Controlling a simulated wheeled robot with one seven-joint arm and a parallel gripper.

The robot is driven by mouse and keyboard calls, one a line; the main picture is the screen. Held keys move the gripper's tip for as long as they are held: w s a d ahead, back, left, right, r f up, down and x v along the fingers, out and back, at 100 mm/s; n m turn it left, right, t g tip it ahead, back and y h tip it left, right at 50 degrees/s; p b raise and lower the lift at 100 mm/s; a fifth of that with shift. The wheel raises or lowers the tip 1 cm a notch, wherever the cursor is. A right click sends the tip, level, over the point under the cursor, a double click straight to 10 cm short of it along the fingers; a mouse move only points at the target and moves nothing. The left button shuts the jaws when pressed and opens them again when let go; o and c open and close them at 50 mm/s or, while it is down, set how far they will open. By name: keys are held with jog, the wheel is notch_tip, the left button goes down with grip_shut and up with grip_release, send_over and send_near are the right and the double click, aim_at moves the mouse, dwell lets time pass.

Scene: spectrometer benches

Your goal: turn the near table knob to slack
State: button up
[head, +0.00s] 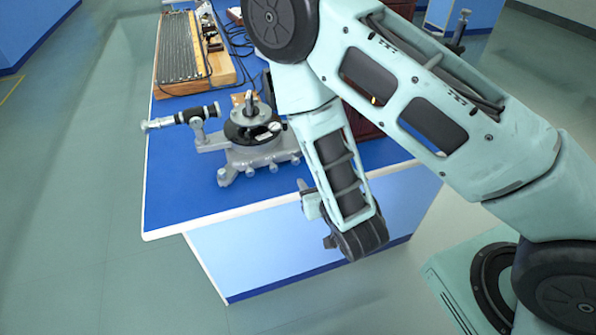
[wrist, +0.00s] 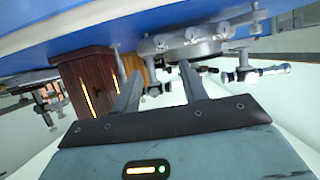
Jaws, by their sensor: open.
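The spectrometer (head: 250,150) stands on the blue bench top, with a black round table, a telescope (head: 185,115) pointing left, and several small silver knobs (head: 250,171) along its near side. Which of these is the near table knob I cannot tell for sure. In the wrist view the spectrometer (wrist: 190,45) appears upside down, beyond the fingers. My gripper (wrist: 162,75) is open and empty, its two fingers apart and pointing toward the instrument without visible contact. In the head view my forearm and wrist hang right of the spectrometer, and the fingertips are not clear.
The blue bench (head: 190,205) has a clear front left corner. A wooden board with ridged strips (head: 180,50) and cables lie at the back. A dark reddish wooden box (wrist: 88,85) with glowing slits stands beside the spectrometer, partly behind my arm in the head view.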

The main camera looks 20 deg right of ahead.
aim_at(296, 162)
jog(key=x, duration=1.3)
grip_shut()
